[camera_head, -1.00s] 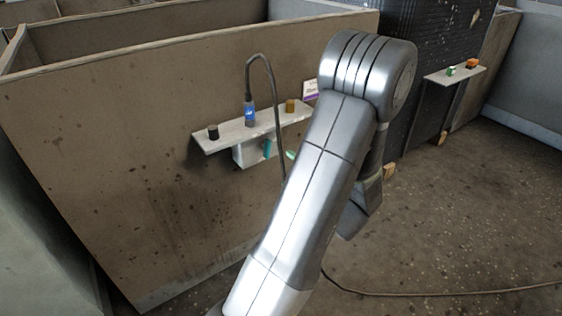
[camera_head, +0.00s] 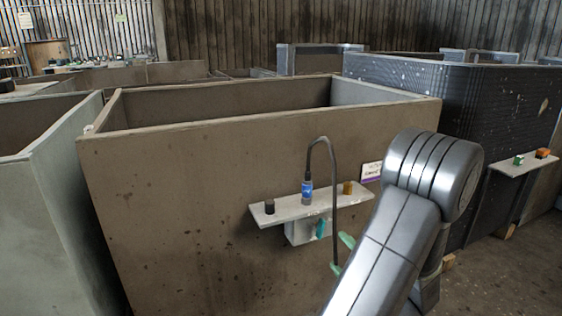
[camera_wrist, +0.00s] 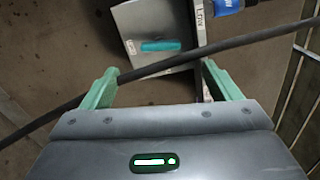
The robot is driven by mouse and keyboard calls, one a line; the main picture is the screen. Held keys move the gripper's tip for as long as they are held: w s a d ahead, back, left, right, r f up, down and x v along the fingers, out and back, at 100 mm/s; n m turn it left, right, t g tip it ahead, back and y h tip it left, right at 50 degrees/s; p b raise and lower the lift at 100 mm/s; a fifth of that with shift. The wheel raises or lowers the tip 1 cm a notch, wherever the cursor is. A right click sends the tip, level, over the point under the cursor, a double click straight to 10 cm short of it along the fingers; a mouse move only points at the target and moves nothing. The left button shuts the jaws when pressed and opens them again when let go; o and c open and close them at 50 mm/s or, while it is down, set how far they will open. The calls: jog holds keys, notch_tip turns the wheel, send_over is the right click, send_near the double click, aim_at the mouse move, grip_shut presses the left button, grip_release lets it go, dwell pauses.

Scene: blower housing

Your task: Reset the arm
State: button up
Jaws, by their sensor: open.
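My arm (camera_head: 385,250) rises from the bottom right of the head view, bends at a grey elbow and passes down behind itself. My gripper (camera_head: 341,255) shows there as small green fingers beside the arm, close to the brown wall. In the wrist view my gripper (camera_wrist: 160,68) has its two green fingers wide apart, with no object clamped between them. A dark hose (camera_wrist: 250,38) runs diagonally across the fingertips; I cannot tell whether it touches them. The hose (camera_head: 335,190) arches above the shelf in the head view and drops toward the gripper.
A narrow shelf (camera_head: 285,213) on the brown wall (camera_head: 180,220) holds a black item (camera_head: 269,207), a blue bottle (camera_head: 307,192) and an amber item (camera_head: 347,188). A pale box (camera_head: 300,232) with a teal part is below. A second shelf (camera_head: 520,166) stands right.

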aim_at(321, 232)
jog(key=b+x, duration=0.1)
jog(key=x, duration=0.9)
jog(key=shift+w+a, duration=0.1)
jog(key=shift+w, duration=0.1)
jog(key=shift+s, duration=0.15)
